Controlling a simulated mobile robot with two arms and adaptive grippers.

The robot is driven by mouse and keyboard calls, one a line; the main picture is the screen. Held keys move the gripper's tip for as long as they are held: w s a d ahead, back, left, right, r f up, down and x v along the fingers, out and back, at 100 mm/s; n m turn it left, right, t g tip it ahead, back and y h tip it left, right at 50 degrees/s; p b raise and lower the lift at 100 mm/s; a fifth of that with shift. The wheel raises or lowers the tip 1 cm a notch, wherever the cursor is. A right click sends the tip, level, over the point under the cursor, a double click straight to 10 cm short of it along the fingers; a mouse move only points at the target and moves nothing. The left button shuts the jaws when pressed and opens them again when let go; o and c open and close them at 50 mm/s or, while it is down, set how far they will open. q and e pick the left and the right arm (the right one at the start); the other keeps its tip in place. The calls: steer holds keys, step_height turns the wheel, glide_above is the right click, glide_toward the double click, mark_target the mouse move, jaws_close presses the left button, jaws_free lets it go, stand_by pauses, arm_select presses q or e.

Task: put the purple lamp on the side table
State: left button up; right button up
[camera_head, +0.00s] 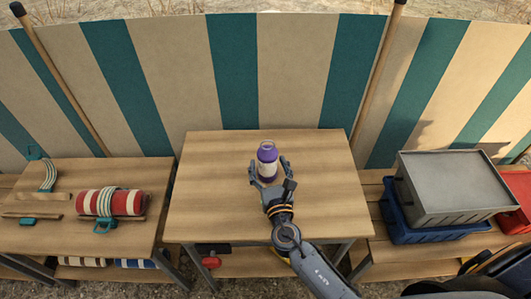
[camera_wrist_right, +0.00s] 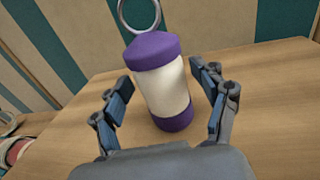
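The purple lamp (camera_head: 267,161) has a purple cap and base, a pale cream body and a ring on top. It stands on the middle table (camera_head: 215,190), toward its centre. In the right wrist view the lamp (camera_wrist_right: 162,85) looks upright and its base rests on the wood. My right gripper (camera_head: 267,175) is around the lamp with a finger on either side. In the wrist view the fingers of the right gripper (camera_wrist_right: 160,92) are spread, with gaps between them and the lamp. My left gripper is not in view.
A left table (camera_head: 130,175) holds a red-and-white striped roll (camera_head: 125,203) and straps. At right, a grey crate (camera_head: 455,185) sits in a blue crate (camera_head: 400,228) beside a red box (camera_head: 520,190). A striped windbreak (camera_head: 300,65) stands behind. The middle table is otherwise clear.

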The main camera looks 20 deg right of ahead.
mark_target(269, 169)
steer(key=s, duration=0.6)
steer(key=shift+s+a+b, duration=0.2)
steer(key=shift+a+b, duration=0.1)
steer(key=shift+a, duration=0.1)
